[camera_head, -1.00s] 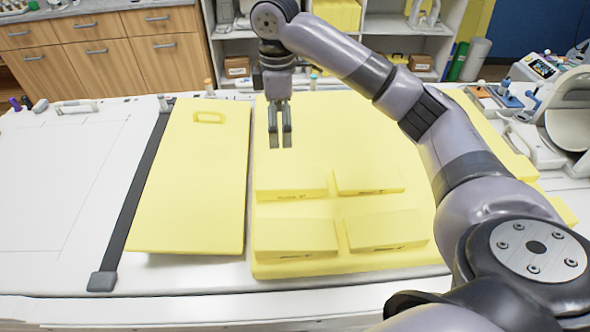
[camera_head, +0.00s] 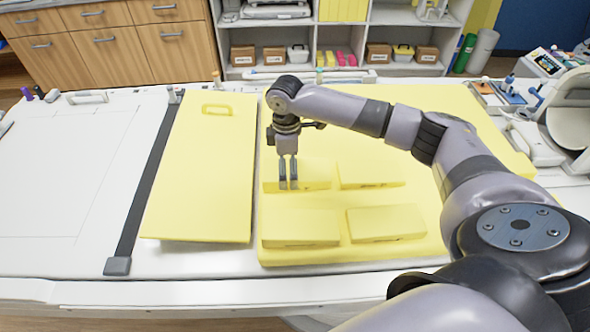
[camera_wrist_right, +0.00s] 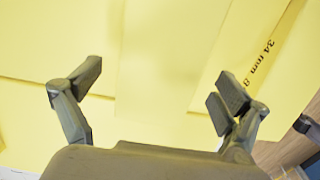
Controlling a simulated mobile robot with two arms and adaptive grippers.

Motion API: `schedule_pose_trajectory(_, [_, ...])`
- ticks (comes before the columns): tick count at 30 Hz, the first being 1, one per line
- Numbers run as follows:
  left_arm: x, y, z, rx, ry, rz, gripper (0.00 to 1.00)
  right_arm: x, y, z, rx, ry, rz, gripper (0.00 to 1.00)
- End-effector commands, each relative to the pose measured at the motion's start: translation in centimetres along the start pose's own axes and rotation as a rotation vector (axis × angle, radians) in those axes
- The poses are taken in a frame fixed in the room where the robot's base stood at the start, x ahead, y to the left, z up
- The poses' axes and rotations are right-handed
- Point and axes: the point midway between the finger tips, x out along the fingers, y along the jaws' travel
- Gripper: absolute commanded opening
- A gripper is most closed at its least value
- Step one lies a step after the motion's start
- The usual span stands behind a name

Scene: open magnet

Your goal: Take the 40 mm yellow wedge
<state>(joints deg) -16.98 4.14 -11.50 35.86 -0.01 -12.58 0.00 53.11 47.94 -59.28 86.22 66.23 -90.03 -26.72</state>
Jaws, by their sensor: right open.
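Several pale yellow wedges lie on a large yellow pad: back left (camera_head: 318,177), back right (camera_head: 372,174), front left (camera_head: 300,230) and front right (camera_head: 386,222). Their labels are too small to read in the head view, so I cannot tell which is the 40 mm one. My right gripper (camera_head: 288,186) points down at the back left wedge and covers part of it. In the right wrist view the gripper (camera_wrist_right: 160,82) is open and empty, with yellow surfaces below. My left gripper is not in view.
A flat yellow board with a handle slot (camera_head: 200,180) lies left of the pad, beside a dark rail (camera_head: 140,205). A white handheld device (camera_head: 535,143) stands at the right. Shelves stand behind.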

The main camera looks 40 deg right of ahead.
Motion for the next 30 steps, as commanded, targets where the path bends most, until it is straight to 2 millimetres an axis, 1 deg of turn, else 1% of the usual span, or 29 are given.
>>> schedule_pose_trajectory(1, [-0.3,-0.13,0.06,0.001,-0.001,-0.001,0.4,0.49,-0.06,-0.05,-0.001,0.001,-0.001,0.94])
schedule_pose_trajectory(4, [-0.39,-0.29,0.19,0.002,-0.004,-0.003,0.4,1.26,-0.03,-0.03,-0.001,0.001,0.0,0.94])
schedule_pose_trajectory(11, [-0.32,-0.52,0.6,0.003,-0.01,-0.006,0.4,1.47,-0.01,-0.03,-0.002,0.001,0.001,0.94])
schedule_pose_trajectory(30, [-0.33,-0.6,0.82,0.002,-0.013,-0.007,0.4,1.4,0.0,-0.02,-0.001,0.001,0.001,0.52])
